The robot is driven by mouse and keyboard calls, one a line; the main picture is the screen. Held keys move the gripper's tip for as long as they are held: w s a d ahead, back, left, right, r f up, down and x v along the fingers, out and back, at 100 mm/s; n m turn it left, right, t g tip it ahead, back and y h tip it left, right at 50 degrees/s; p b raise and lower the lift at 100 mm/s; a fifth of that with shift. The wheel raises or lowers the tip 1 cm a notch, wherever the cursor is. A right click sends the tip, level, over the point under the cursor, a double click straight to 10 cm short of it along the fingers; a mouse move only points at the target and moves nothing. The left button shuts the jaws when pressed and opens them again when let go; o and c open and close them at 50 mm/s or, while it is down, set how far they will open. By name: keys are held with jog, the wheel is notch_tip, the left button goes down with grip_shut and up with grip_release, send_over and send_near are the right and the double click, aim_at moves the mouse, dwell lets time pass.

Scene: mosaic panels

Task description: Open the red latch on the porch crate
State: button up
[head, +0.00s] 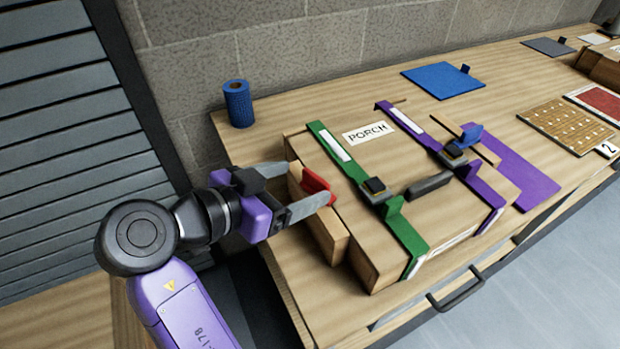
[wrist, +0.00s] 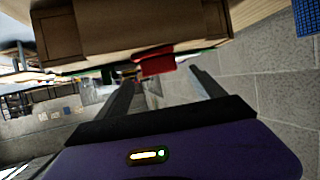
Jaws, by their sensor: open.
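The porch crate (head: 330,150) is a wooden box on the bench with a PORCH label (head: 368,133) on top. A green strap (head: 335,150) and a purple strap (head: 421,132) cross it, each with a dark buckle. The red latch (head: 316,184) is at the crate's left end, by a wooden block (head: 322,228). In the wrist view the red latch (wrist: 157,62) shows ahead, between the fingers' lines. My gripper (head: 308,188) is open at the left end, its fingers on either side of the latch. I cannot tell whether they touch it.
A blue roll (head: 238,104) stands at the back left. A purple mat (head: 515,172) lies right of the crate, and a blue mat (head: 443,80) lies behind. A pegged board (head: 568,126) is farther right. A drawer handle (head: 457,292) juts from the bench front.

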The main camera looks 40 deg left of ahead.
jog(key=v, duration=0.2)
jog(key=shift+s+r, duration=0.1)
jog(key=shift+s, duration=0.15)
jog(key=shift+s, duration=0.1)
dwell(0.4)
